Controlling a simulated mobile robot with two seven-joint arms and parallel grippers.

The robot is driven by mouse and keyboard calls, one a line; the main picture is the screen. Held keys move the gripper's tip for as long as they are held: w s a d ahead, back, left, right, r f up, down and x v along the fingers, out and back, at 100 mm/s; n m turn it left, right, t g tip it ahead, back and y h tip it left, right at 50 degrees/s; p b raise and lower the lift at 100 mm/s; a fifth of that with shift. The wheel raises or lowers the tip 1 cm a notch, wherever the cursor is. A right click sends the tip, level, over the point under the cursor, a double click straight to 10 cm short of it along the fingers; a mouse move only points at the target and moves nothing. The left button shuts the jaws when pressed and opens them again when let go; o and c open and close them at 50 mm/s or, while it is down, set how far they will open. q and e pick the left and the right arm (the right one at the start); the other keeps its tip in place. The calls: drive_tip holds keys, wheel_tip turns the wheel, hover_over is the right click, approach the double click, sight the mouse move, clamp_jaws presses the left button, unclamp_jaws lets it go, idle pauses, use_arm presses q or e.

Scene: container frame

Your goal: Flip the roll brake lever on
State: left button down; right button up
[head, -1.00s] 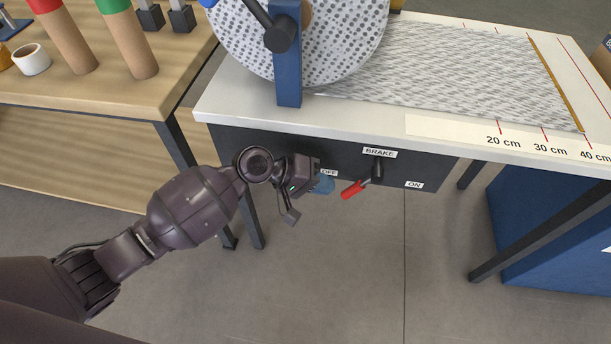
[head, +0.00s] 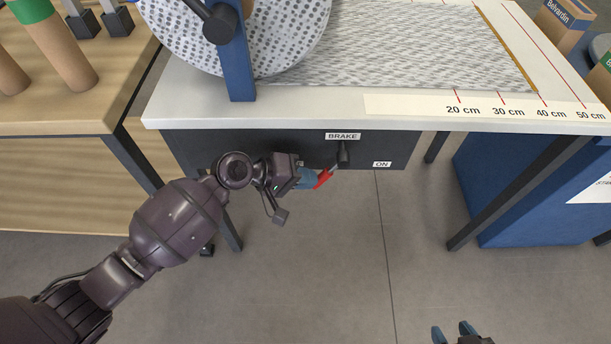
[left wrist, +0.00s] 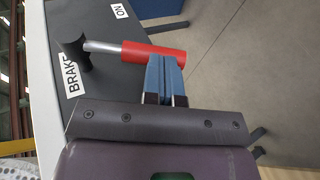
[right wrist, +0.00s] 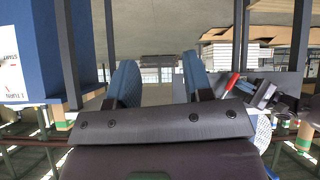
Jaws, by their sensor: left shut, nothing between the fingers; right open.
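The brake lever has a red handle (head: 323,179) on a metal rod from a black pivot (head: 343,154), on the dark panel under the table's front edge. It tilts down and left, away from the ON label (head: 382,164). My left gripper (head: 308,178) is shut and empty at the handle's left side. In the left wrist view its blue fingertips (left wrist: 165,72) are together against or very close to the red handle (left wrist: 150,52); contact is unclear. My right gripper (head: 453,333) is open and empty, low at the bottom edge; its parted fingers show in the right wrist view (right wrist: 160,85).
The white table (head: 400,111) carries a perforated disc and grey fabric beside a centimetre scale. A wooden bench (head: 90,118) with cardboard tubes stands left. A blue bin (head: 510,200) and table legs stand right. The floor below the panel is open.

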use_arm(q)
drive_tip(key=d+f+h+b, duration=0.3)
drive_tip(key=d+h+b, duration=0.1)
drive_tip(key=d+b, duration=0.3)
drive_tip(key=shift+d+f+n+b, duration=0.15)
drive_tip(key=shift+d+n+b, duration=0.15)
drive_tip(key=shift+d, duration=0.75)
use_arm(e)
drive_tip(key=shift+w+d+f+n+t+y, duration=0.15)
drive_tip(key=shift+w+d+f+n+t, duration=0.1)
drive_tip(key=shift+w+n+t, duration=0.25)
drive_tip(key=shift+w+d+f+n+t+y, duration=0.1)
drive_tip(key=shift+w+f+n+t+y, duration=0.15)
drive_tip(key=shift+w, duration=0.4)
use_arm(q)
drive_tip(key=shift+d, duration=0.15)
drive_tip(key=p+v, duration=0.1)
drive_tip(key=v, duration=1)
drive_tip(key=shift+t, duration=0.3)
use_arm(e)
drive_tip(key=shift+g, duration=0.25)
